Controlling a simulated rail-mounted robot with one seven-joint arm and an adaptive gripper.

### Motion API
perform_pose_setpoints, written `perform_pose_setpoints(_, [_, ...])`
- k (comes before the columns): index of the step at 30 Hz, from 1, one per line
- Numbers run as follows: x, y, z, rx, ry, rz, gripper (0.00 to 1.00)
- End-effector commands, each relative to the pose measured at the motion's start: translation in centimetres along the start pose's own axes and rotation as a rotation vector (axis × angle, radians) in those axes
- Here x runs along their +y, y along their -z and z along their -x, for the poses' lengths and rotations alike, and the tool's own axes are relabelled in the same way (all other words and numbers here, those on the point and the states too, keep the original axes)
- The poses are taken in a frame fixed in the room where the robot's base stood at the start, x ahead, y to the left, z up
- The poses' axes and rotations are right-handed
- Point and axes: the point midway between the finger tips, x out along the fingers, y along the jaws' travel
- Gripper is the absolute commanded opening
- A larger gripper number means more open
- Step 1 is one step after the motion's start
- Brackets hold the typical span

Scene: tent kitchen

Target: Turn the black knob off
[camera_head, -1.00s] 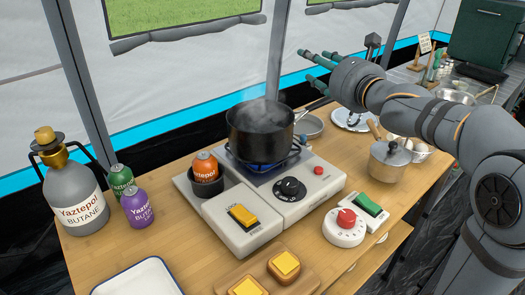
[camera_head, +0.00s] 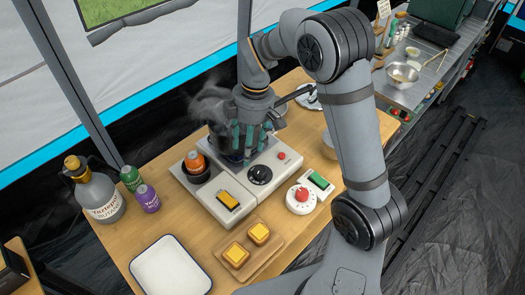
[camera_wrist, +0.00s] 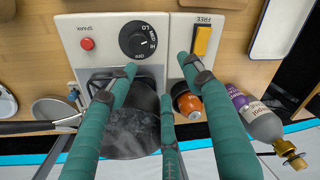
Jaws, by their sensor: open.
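The black knob (camera_head: 260,174) sits on the top of the white stove (camera_head: 277,168), in front of the pot. In the wrist view the knob (camera_wrist: 138,40) is upside down near the top, with OFF and LO marks around it. I cannot tell which mark it points to. My gripper (camera_head: 250,144) hangs over the pot, just behind the knob, and does not touch the knob. In the wrist view its teal fingers (camera_wrist: 160,80) are spread apart and empty. The black pot (camera_wrist: 135,128) steams and is partly hidden by the fingers; the burner under it is hidden.
A yellow switch (camera_head: 229,200) and an orange canister (camera_head: 195,161) stand left of the knob. A small red button (camera_head: 282,156) is to its right. A red-knobbed timer (camera_head: 301,199) and green switch (camera_head: 318,180) stand further right. A bread board (camera_head: 262,262) and white tray (camera_head: 171,267) lie in front.

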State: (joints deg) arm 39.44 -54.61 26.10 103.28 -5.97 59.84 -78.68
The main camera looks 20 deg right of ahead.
Motion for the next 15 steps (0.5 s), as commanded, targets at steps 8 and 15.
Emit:
perform_pose_setpoints(8, [1.3,-3.4,-0.2,-0.129,-0.007,0.182,0.50])
perform_pose_setpoints(15, [1.3,-3.9,-4.3,-0.129,-0.005,0.181,0.50])
